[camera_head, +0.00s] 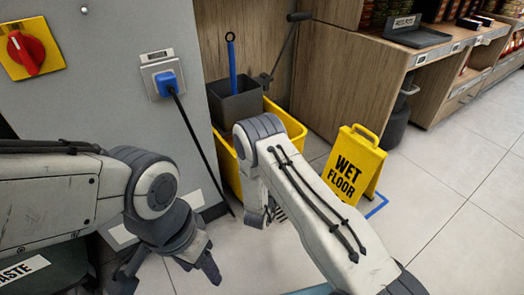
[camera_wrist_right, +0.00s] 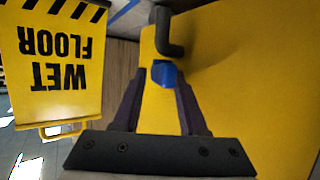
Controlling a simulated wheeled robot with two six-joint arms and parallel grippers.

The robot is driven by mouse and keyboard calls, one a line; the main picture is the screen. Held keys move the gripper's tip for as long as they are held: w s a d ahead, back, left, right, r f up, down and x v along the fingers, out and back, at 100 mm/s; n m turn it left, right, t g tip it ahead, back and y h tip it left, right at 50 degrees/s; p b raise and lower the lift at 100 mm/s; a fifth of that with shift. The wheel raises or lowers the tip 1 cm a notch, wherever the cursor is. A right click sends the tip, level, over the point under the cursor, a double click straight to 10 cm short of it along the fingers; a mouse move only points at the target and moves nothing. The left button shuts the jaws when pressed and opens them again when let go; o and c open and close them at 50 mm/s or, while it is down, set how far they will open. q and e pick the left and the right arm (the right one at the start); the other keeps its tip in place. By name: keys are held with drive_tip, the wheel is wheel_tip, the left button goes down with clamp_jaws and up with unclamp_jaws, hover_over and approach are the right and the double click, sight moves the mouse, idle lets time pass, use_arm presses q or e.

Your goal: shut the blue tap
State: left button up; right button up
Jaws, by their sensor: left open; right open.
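The blue tap (camera_wrist_right: 163,74) shows in the right wrist view, small and blue, below a dark bent spout on a yellow face. My right gripper (camera_wrist_right: 161,92) is open, with one finger on each side of the tap in that picture; I cannot tell whether either touches it. In the head view my right gripper (camera_head: 265,214) points down in front of the yellow mop bucket (camera_head: 228,162), and the tap cannot be seen there. My left gripper (camera_head: 168,272) is open and empty at the lower left, well apart from the bucket.
A yellow wet floor sign (camera_head: 352,165) stands to the right of the bucket. A grey panel on the left carries a red switch (camera_head: 27,52) and a blue plug (camera_head: 167,84) whose cable hangs near the bucket. Tiled floor at the right is free.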

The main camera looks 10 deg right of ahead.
drive_tip(key=s+d+r+n+t+y, duration=0.2)
drive_tip(key=s+d+r+n+y, duration=0.25)
drive_tip(key=s+n+y, duration=0.6)
drive_tip(key=w+a+r+n+g+p, duration=0.3)
drive_tip(key=a+r+g+p, duration=0.3)
drive_tip(key=r, duration=0.7)
drive_tip(key=s+a+r+g+h+p, duration=0.1)
drive_tip(key=s+a+r+p, duration=0.2)
drive_tip(key=r, duration=0.4)
drive_tip(key=s+a+r+g+h+p, duration=0.1)
drive_tip(key=s+a+r+p, duration=0.3)
drive_tip(key=a+r, duration=0.1)
drive_tip(key=shift+a+r, duration=0.3)
drive_tip(key=shift+r, duration=0.55)
